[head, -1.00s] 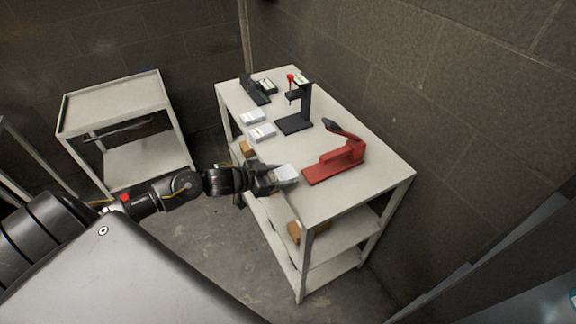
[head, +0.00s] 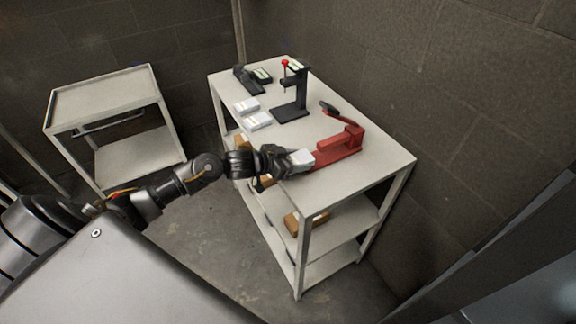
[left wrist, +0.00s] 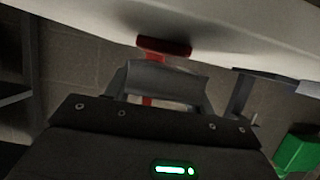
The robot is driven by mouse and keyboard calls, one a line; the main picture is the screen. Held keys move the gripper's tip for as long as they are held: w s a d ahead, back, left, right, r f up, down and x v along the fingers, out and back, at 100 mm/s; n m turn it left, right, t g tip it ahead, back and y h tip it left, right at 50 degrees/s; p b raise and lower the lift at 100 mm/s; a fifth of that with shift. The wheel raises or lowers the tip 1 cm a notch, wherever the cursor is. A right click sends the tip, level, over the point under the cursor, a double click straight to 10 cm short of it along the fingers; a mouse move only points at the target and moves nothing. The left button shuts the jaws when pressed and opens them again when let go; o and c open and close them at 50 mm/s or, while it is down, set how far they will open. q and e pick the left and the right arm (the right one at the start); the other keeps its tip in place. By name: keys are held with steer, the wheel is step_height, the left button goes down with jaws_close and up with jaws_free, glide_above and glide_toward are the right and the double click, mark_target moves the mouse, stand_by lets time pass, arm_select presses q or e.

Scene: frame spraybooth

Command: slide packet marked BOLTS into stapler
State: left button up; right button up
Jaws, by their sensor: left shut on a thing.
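My left gripper (head: 286,160) is shut on a white packet (head: 301,158), held just above the table top. Any marking on the packet is too small to read. The red stapler (head: 345,143) stands to the right, its dark-tipped lever raised. In the head view the packet's far edge overlaps the near left end of the stapler's base; I cannot tell whether they touch. In the left wrist view the pale grey packet (left wrist: 165,80) sits between the fingers, with a red part of the stapler (left wrist: 165,46) beyond it. My right gripper is out of view.
The table (head: 365,185) also holds two white packets (head: 247,105) (head: 258,120), a black stand with a red knob (head: 292,95) and a black device (head: 249,79) at the back. Cardboard boxes (head: 304,221) lie on a lower shelf. A separate cart (head: 105,95) stands at left.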

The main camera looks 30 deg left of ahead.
arm_select(q)
steer(key=shift+r+x, duration=0.2)
steer(key=shift+x, duration=1.75)
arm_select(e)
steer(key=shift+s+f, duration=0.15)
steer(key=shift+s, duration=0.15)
arm_select(q)
steer(key=shift+r, duration=0.15)
steer(key=o, duration=1.1)
steer(key=b+v, duration=0.2)
steer(key=v, duration=0.8)
steer(key=shift+s+a+r, duration=0.15)
steer(key=shift+s+r, duration=0.05)
steer(key=shift+s, duration=0.1)
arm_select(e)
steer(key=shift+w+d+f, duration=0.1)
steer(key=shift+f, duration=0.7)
